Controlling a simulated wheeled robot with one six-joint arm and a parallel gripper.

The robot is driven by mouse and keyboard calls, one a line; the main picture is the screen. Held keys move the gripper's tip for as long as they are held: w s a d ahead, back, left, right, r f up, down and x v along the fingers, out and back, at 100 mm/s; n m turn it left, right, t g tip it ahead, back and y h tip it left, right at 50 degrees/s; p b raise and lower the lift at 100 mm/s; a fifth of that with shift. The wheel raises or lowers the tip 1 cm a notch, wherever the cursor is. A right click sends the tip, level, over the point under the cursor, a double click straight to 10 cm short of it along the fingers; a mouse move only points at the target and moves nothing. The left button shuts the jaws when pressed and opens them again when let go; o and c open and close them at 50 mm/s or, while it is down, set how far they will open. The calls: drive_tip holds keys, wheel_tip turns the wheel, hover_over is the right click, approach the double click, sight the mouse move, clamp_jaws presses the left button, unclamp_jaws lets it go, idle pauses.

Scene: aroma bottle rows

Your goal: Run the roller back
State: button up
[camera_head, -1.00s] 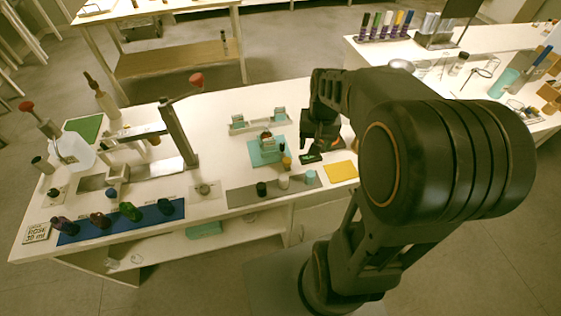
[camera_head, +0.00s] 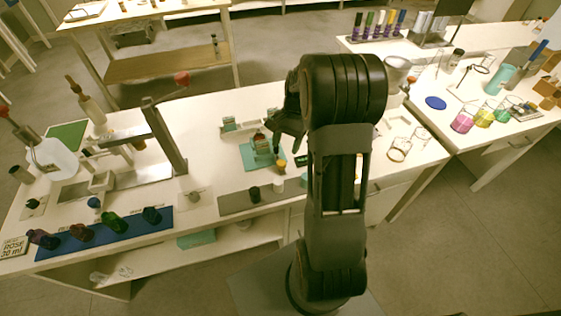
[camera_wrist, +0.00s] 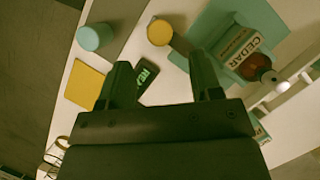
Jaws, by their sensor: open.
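My gripper (camera_head: 290,145) is open and empty over the back of the bench. In the wrist view its fingers (camera_wrist: 162,78) are spread, pointing down. A teal plate (camera_wrist: 210,22) carries a teal cradle holding an amber bottle (camera_wrist: 258,66) with a CEDAR label (camera_wrist: 240,48). The right finger is beside this plate. A round yellow piece (camera_wrist: 160,32) with a dark grey part stands ahead of the fingers, at the plate's edge; I cannot tell whether it is the roller. The plate also shows in the head view (camera_head: 250,160).
A small dark display with green letters (camera_wrist: 148,78) lies between the fingers. A yellow square (camera_wrist: 85,86) and a teal cap (camera_wrist: 95,37) are to the left. A blue mat (camera_head: 75,245) with several bottles and a lever press (camera_head: 165,135) stand farther left. Glassware (camera_head: 400,150) is right.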

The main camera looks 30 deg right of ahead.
sight(281, 162)
drive_tip(key=shift+x, duration=3.2)
drive_tip(key=shift+c, duration=0.4)
clamp_jaws()
drive_tip(key=shift+a, duration=0.1)
